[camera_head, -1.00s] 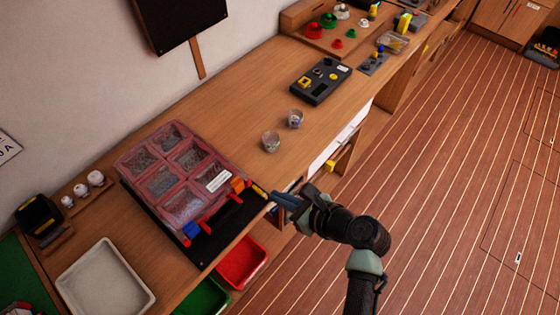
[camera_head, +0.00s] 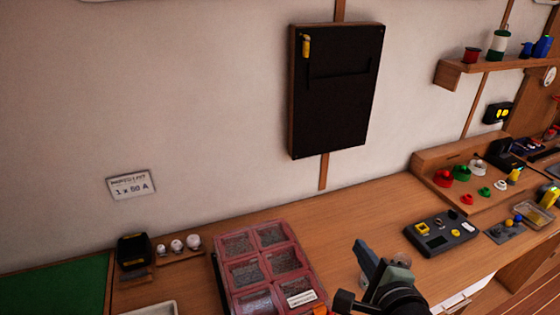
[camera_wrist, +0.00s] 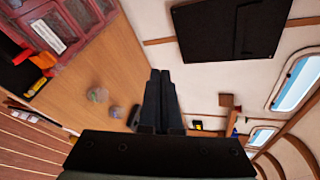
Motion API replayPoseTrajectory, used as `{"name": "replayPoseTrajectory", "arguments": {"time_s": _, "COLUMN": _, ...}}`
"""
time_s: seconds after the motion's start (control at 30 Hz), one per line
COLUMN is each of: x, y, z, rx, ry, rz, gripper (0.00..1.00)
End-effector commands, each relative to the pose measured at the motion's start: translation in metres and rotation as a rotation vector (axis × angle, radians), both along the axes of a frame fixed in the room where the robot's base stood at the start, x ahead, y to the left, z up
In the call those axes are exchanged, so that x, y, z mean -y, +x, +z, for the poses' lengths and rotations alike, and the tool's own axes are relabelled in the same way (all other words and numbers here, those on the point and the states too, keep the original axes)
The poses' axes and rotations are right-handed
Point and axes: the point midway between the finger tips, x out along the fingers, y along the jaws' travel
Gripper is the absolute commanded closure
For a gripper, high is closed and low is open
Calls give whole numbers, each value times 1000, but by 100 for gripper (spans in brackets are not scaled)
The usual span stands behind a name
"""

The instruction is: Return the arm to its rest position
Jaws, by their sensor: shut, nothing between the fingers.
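My gripper (camera_head: 367,258) is at the lower middle right of the head view, raised above the wooden bench (camera_head: 345,222), with its fingers pointing up and to the left. In the wrist view my gripper (camera_wrist: 160,75) shows its two dark fingers together, with nothing between them. It touches nothing that I can see. A small clear cup (camera_head: 401,260) shows partly behind my gripper in the head view. Two small cups (camera_wrist: 98,94) stand on the bench in the wrist view.
A red compartment box (camera_head: 262,264) stands on the bench to the left of my gripper. A dark device (camera_head: 440,233) lies to the right. A black panel (camera_head: 335,90) hangs on the wall behind. A shelf (camera_head: 500,66) is at upper right.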

Motion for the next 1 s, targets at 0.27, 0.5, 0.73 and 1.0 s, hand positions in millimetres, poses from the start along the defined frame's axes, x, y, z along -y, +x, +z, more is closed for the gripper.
{"name": "replayPoseTrajectory", "arguments": {"time_s": 0.27, "x": -66, "y": 19, "z": 206, "rx": 470, "ry": -951, "rz": 39, "gripper": 100}}
{"name": "replayPoseTrajectory", "arguments": {"time_s": 0.5, "x": -126, "y": -50, "z": 352, "rx": 768, "ry": -1586, "rz": -212, "gripper": 100}}
{"name": "replayPoseTrajectory", "arguments": {"time_s": 0.73, "x": -151, "y": -111, "z": 413, "rx": 853, "ry": -1871, "rz": -457, "gripper": 100}}
{"name": "replayPoseTrajectory", "arguments": {"time_s": 1.0, "x": -152, "y": -120, "z": 419, "rx": 856, "ry": -1905, "rz": -494, "gripper": 100}}
